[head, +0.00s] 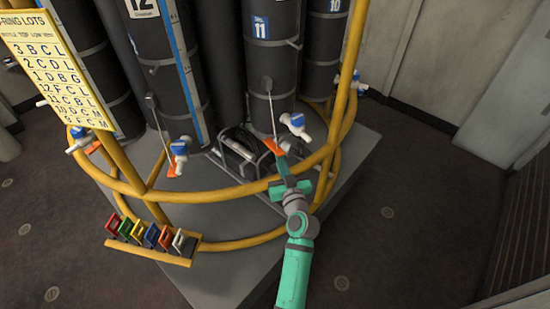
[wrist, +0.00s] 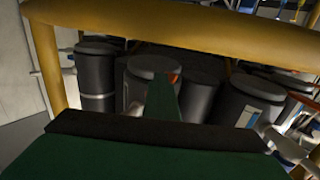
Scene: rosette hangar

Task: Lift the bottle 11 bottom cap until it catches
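Bottle 11 (head: 271,65) is a dark upright cylinder with a blue "11" label, in the upper middle of the head view. A thin rod hangs down its front to an orange handle (head: 273,147) near its bottom end. My gripper (head: 281,163) reaches up to this handle from below. The fingertips overlap or touch the handle, and I cannot tell if they grip it. In the wrist view, a green finger (wrist: 163,100) points at dark cylinders with grey round ends, and a small orange-red patch (wrist: 175,78) shows at its tip. I cannot make out the bottom cap itself.
A yellow ring rail (head: 228,184) curves around the bottles, close to my arm. Blue-and-white valves (head: 295,124) stick out beside the bottles. A second orange handle (head: 171,166) hangs at bottle 12. Coloured tags (head: 150,234) hang on a lower-left rack. Floor at right is clear.

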